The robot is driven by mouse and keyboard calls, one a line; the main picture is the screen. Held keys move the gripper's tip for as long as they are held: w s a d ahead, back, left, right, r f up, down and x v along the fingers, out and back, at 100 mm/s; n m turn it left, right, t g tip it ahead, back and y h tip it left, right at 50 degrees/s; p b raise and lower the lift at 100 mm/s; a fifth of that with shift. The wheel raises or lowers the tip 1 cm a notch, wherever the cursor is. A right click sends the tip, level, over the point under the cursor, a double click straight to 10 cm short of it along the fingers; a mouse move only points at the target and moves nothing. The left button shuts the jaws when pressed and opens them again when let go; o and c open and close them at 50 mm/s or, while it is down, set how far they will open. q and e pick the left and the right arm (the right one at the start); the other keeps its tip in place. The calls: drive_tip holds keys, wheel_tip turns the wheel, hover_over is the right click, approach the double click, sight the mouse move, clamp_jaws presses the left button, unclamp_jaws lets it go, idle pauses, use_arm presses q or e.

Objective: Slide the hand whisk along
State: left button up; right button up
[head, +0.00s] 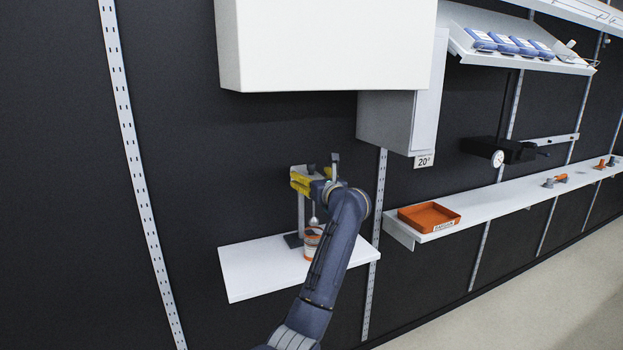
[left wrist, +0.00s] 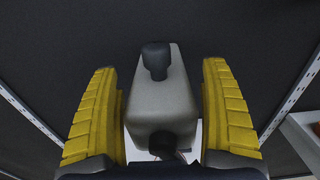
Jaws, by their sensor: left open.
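My left gripper (head: 303,180) has yellow ribbed fingers and is open at the upper part of a small stand. In the left wrist view a light grey block (left wrist: 160,95) with a dark knob (left wrist: 156,60) on top lies between the open fingers, with a gap on both sides. The stand has a pale post (head: 301,214) on a dark foot. A silver whisk-like piece (head: 314,215) hangs beside the post, above an orange and white cup (head: 311,246). I cannot tell whether the grey block is the hand whisk's body. My arm partly hides the cup. My right gripper is out of view.
The stand and cup are on a white shelf (head: 250,275), bare at its left. A large white cabinet (head: 330,45) hangs above. A longer shelf at the right holds an orange tray (head: 429,216). A dark bracketed device (head: 500,150) juts out above it.

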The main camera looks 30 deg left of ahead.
use_arm(q)
drive_tip(key=c, duration=1.6)
drive_tip(key=shift+r, duration=0.35)
drive_tip(key=o, duration=1.6)
drive_tip(key=shift+s+d, duration=0.1)
drive_tip(key=v, duration=1.1)
drive_tip(key=shift+s+d, duration=0.25)
drive_tip(key=shift+d, duration=0.05)
drive_tip(key=shift+r, duration=0.1)
